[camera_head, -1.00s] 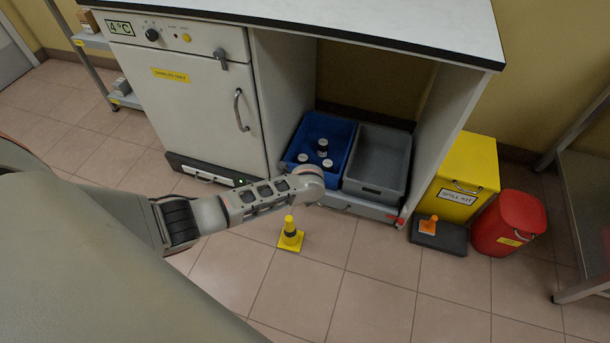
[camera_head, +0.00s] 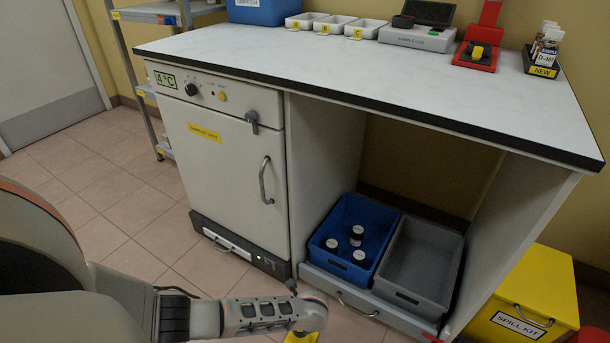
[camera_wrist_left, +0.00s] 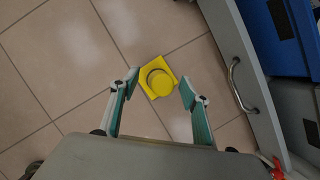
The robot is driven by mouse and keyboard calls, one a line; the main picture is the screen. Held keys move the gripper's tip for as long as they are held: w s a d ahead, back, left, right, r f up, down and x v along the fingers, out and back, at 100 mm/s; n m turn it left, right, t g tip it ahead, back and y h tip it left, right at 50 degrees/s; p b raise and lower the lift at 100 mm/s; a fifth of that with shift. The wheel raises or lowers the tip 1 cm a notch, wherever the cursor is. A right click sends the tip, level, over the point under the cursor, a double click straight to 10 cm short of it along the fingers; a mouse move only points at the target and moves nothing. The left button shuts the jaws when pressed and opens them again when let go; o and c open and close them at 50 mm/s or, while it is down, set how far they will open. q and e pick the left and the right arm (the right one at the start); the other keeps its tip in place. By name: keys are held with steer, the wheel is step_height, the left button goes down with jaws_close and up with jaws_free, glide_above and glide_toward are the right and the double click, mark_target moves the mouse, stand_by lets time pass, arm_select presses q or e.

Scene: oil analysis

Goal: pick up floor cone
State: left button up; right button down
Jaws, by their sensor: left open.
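The yellow floor cone (camera_wrist_left: 159,81) stands on the tiled floor, seen from above in the left wrist view, with its square base and round top showing. In the head view only a yellow bit of it (camera_head: 301,338) shows at the bottom edge, largely hidden by my left arm. My left gripper (camera_wrist_left: 160,87) is open, its two fingers to the left and right of the cone's top in the picture. I cannot tell how far above the cone the fingertips are. My right gripper is not in view.
The cabinet with a drawer (camera_head: 345,303) stands close to my left arm; its handle (camera_wrist_left: 236,82) is right of the cone in the wrist view. Above the drawer are a blue bin (camera_head: 330,262) with bottles and a grey bin (camera_head: 440,240). A yellow spill kit (camera_head: 545,280) stands right.

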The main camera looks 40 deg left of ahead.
arm_select(q)
steer(key=shift+w+a+f, duration=0.1)
steer(key=shift+w+f, duration=0.05)
steer(key=shift+w, duration=0.05)
jaws_close()
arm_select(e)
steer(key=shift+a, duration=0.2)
